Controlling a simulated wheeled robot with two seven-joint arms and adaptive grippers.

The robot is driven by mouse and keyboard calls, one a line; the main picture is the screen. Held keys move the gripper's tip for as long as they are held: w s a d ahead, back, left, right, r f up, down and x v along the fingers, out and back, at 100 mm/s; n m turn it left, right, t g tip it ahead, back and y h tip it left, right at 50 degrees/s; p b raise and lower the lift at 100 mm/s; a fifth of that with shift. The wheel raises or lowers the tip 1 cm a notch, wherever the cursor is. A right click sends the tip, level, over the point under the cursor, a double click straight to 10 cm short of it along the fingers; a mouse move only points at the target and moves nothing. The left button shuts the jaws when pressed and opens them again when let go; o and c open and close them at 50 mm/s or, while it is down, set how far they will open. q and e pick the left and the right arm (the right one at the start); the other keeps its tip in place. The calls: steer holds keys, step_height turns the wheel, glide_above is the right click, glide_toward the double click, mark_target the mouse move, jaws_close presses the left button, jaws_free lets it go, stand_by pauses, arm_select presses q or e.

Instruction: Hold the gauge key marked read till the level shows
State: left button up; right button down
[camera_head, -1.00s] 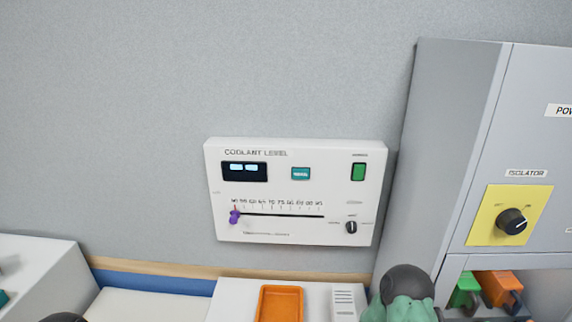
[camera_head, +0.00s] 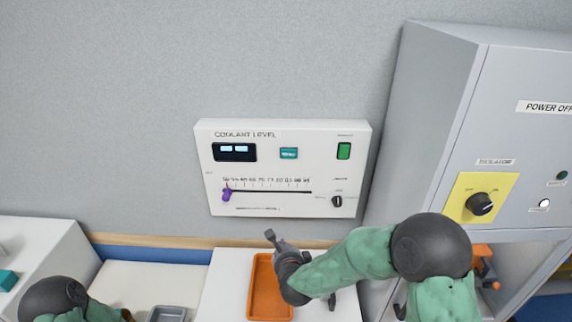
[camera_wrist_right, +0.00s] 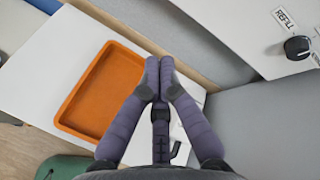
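The white coolant level panel (camera_head: 270,208) is on the grey wall. Its dark display (camera_head: 235,152) shows two pale lit blocks with no readable number. A teal key (camera_head: 289,153) sits right of the display; its small lettering is too blurred to read. My right gripper (camera_head: 272,238) is below the panel, above the orange tray, apart from the key. In the right wrist view its two fingers (camera_wrist_right: 159,72) meet at the tips with nothing between them. Of my left arm only part shows at the bottom left; its gripper is out of view.
The panel also has a purple slider (camera_head: 227,194) at the scale's left end, a green switch (camera_head: 344,151) and a black knob (camera_head: 337,201). The orange tray (camera_head: 258,300) lies below. A grey cabinet with a yellow isolator plate (camera_head: 464,208) stands at right.

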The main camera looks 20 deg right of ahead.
mark_target(286, 154)
step_height(286, 154, up, 22)
steer(key=m+t+h, duration=0.3)
steer(key=m+t, duration=0.1)
steer(key=m, duration=1)
steer(key=shift+d+t+h, duration=0.3)
steer(key=shift+d+h, duration=0.1)
steer(key=shift+d, duration=0.05)
steer(key=shift+w, duration=0.15)
steer(key=p+x, duration=0.4)
steer(key=x, duration=0.9)
steer(key=shift+w+d, duration=0.1)
steer(key=shift+w, duration=0.3)
steer(key=shift+f, duration=0.1)
